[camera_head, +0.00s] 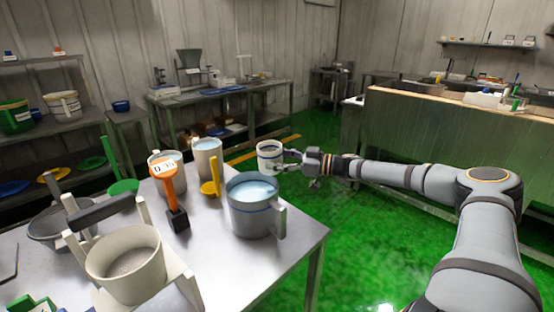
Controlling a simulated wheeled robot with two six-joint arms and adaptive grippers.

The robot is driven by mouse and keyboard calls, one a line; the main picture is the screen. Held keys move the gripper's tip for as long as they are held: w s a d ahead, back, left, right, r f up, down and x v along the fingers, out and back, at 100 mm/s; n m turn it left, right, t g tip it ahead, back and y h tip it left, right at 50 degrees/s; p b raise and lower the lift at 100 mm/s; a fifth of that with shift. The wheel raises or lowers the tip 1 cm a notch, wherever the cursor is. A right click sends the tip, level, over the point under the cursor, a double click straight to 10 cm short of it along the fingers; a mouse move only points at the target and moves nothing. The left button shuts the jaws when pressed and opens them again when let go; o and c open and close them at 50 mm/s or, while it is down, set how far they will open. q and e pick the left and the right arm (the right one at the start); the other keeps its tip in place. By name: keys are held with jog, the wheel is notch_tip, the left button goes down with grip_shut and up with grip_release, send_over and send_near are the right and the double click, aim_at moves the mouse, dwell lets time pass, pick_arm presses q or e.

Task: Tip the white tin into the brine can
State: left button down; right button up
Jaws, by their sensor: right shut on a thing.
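The white tin (268,155) is a small pale cup with a dark band, held upright off the table's far right corner. My right gripper (290,160) is shut on its right side. The large grey can with a blue band (252,218), which appears to be the brine can, stands on the table just below and left of the tin in the picture. It has a handle on its right and pale blue liquid near its rim. The tin and the can look apart. What is in the tin is hard to make out. My left gripper is not in view.
On the steel table (219,268) stand two pale cups of liquid (208,160), an orange-handled tool (178,215), a yellow scoop (211,188), and a big cream bucket (125,270) at front left. The table's right edge is clear; green floor lies beyond.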

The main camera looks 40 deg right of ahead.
jog(key=shift+d+r, duration=0.1)
jog(key=shift+r, duration=0.1)
jog(key=shift+d+r+n+g+p, duration=0.2)
jog(key=shift+n+g+p, duration=0.1)
jog(key=shift+n+p, duration=0.45)
jog(key=shift+w+d+r+n+g+h+p, duration=0.2)
jog(key=shift+n+h+p, duration=0.3)
jog(key=shift+p, duration=0.55)
jog(key=shift+s+d+r+n+g+h+p, duration=0.1)
jog(key=shift+r+n+g+h+p, duration=0.15)
jog(key=shift+n+p, duration=0.6)
jog(key=shift+r+n+h+p, duration=0.3)
jog(key=shift+n+h+p, duration=0.9)
jog(key=shift+p, duration=1.35)
jog(key=shift+n+g+p, duration=0.35)
jog(key=shift+n+p, duration=0.15)
jog(key=shift+p, duration=0.1)
jog(key=shift+a+f+n+h+p, duration=0.1)
jog(key=shift+a+n+h+p, duration=0.15)
jog(key=shift+n+h+p, duration=0.4)
